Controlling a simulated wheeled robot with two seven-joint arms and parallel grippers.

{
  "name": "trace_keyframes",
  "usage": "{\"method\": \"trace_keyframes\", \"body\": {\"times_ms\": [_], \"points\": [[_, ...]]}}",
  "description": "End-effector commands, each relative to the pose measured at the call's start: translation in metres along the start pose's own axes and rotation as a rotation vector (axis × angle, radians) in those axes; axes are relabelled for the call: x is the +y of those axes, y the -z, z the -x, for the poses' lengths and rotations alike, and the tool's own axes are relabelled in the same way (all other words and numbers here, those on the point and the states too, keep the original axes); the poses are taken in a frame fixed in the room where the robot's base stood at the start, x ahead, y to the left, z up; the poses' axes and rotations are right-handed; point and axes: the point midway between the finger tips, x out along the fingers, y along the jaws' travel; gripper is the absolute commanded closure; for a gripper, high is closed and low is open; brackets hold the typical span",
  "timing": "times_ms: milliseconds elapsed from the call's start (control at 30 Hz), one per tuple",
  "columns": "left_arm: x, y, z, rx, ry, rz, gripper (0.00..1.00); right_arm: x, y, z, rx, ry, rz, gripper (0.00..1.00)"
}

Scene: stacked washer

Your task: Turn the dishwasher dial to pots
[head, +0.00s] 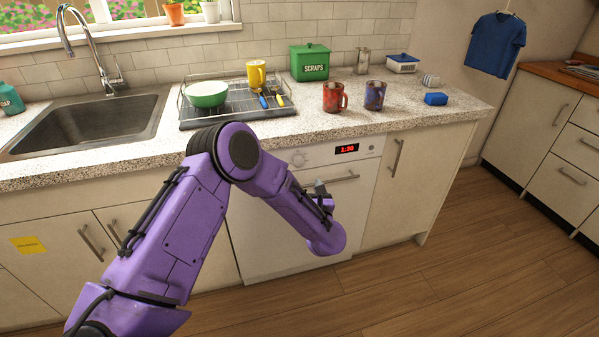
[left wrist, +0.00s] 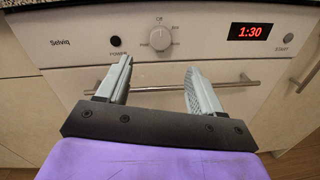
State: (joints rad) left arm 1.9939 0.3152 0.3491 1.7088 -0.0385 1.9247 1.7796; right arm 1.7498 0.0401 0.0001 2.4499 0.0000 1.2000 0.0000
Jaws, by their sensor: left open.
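The white dishwasher (head: 266,228) is built in under the counter, with its door shut. Its round dial (left wrist: 160,39) sits on the control panel, with "Off" printed above it; the other labels are too small to read. A red display (left wrist: 258,31) reads 1:30. My left gripper (left wrist: 157,70) is open and empty, its two fingers apart in front of the panel, below the dial and close to the door handle (left wrist: 240,82). In the head view the left forearm largely hides that gripper. My right gripper is not in view.
A power button (left wrist: 115,41) is left of the dial and a start button (left wrist: 288,38) at the far right. The counter (head: 300,122) overhangs the panel and holds a dish rack (head: 240,118) and mugs (head: 334,97). The floor (head: 440,270) in front is clear.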

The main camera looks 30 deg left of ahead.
Motion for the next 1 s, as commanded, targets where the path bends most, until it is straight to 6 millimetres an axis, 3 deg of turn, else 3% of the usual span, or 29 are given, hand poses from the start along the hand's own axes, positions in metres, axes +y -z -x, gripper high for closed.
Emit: {"method": "trace_keyframes", "body": {"times_ms": [500, 833, 867, 1000], "points": [[0.001, -0.002, -0.095, -0.002, -0.004, 0.009, 0.34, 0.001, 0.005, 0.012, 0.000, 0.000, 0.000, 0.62], [0.001, -0.001, -0.103, -0.001, -0.001, 0.007, 0.34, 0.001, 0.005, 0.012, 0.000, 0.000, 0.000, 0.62], [0.001, -0.001, -0.103, -0.001, -0.001, 0.007, 0.37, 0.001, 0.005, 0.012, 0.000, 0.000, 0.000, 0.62], [0.001, -0.001, -0.103, -0.001, -0.001, 0.007, 0.83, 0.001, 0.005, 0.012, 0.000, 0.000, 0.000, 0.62]]}}
